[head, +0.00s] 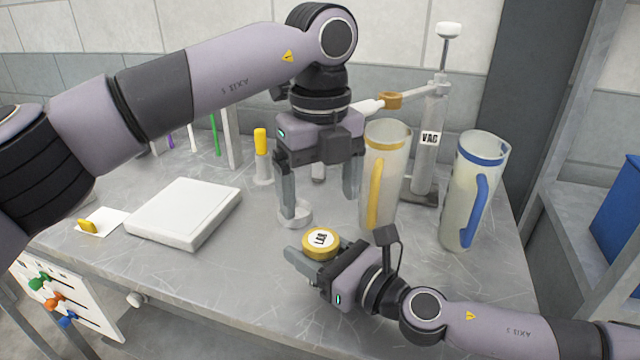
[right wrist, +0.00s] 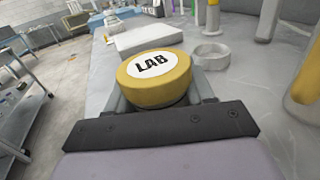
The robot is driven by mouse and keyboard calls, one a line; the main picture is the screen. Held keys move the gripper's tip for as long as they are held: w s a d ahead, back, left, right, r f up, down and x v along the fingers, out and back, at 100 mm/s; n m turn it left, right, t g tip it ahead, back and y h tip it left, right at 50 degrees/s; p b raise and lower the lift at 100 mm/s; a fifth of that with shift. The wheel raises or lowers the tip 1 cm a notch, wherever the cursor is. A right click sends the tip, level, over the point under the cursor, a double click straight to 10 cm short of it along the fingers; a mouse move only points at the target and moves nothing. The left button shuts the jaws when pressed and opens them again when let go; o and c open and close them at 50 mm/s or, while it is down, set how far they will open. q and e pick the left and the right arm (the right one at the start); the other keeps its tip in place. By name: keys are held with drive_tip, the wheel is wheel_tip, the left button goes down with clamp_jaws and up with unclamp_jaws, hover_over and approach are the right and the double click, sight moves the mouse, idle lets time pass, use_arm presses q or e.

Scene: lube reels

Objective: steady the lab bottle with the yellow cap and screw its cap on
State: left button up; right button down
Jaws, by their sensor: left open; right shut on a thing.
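The lab bottle's yellow cap (head: 321,242), with a white LAB label on top, is near the middle of the bench. It also shows large in the right wrist view (right wrist: 153,80). The bottle's body under it is mostly hidden, so I cannot tell how the cap is seated. My right gripper (head: 318,254) is shut on the bottle, its fingers low on both sides beneath the cap. My left gripper (head: 320,208) is open, pointing down, empty, behind and above the cap and apart from it.
A shallow pale round dish (head: 297,214) lies by my left gripper's left finger. A yellow-handled jug (head: 386,165) and a blue-handled jug (head: 472,190) stand right, with a VAC pump (head: 430,150) behind. A white slab (head: 185,211) lies left. The bench's front is clear.

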sight(322, 240)
use_arm(q)
wheel_tip(322, 240, down, 7)
drive_tip(key=shift+f, duration=0.2)
idle(0.3)
drive_tip(key=c, duration=1.1)
drive_tip(key=shift+a+m, duration=0.1)
drive_tip(key=shift+m, duration=1.6)
drive_tip(key=shift+c, duration=0.3)
drive_tip(key=o, duration=1.2)
drive_tip(key=shift+d, duration=0.2)
